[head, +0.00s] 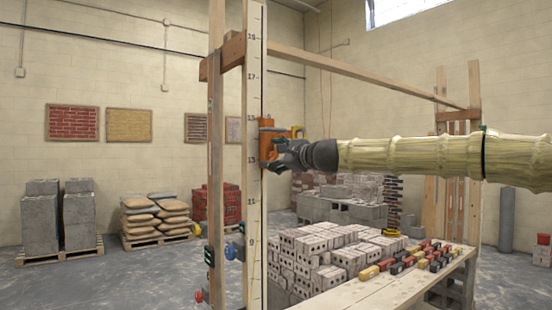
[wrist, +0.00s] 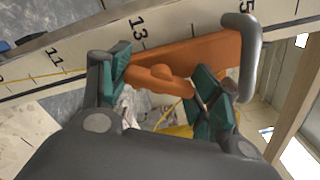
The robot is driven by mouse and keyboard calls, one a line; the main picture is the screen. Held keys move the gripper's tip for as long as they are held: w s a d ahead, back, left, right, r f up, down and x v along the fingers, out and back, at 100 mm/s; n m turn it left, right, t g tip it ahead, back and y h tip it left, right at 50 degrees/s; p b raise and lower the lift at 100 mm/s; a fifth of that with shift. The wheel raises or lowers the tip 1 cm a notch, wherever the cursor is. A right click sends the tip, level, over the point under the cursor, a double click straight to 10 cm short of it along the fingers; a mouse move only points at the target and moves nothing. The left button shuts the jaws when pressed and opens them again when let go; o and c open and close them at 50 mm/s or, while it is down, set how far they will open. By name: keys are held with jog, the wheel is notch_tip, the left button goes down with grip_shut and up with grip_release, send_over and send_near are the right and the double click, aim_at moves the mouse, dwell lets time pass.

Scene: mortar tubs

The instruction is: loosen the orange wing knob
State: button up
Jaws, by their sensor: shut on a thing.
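The orange wing knob (wrist: 160,80) sits on an orange slider body (wrist: 205,52) fixed to a tall pale gauge pole with numbers. In the wrist view it lies between the numbers 13 and 15. My gripper (wrist: 165,84) has its green-padded fingers on both sides of the knob and is shut on it. In the head view the slider body (head: 267,140) shows on the pole (head: 254,200), and my gripper (head: 276,158) reaches it from the right. The knob itself is mostly hidden there by my gripper.
A grey bent bar (wrist: 250,50) stands close to the right finger. A timber frame (head: 217,150) adjoins the pole. A plank bench (head: 400,290) with several small coloured blocks and stacked grey bricks (head: 320,250) lie below my arm. Bagged pallets (head: 155,215) stand at the left.

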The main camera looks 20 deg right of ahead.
jog(key=n+b, duration=0.2)
jog(key=n, duration=0.4)
jog(key=shift+n, duration=0.3)
dwell(0.4)
jog(key=o, duration=1)
jog(key=shift+s, duration=0.1)
jog(key=shift+v, duration=5.95)
jog(key=shift+f, duration=0.1)
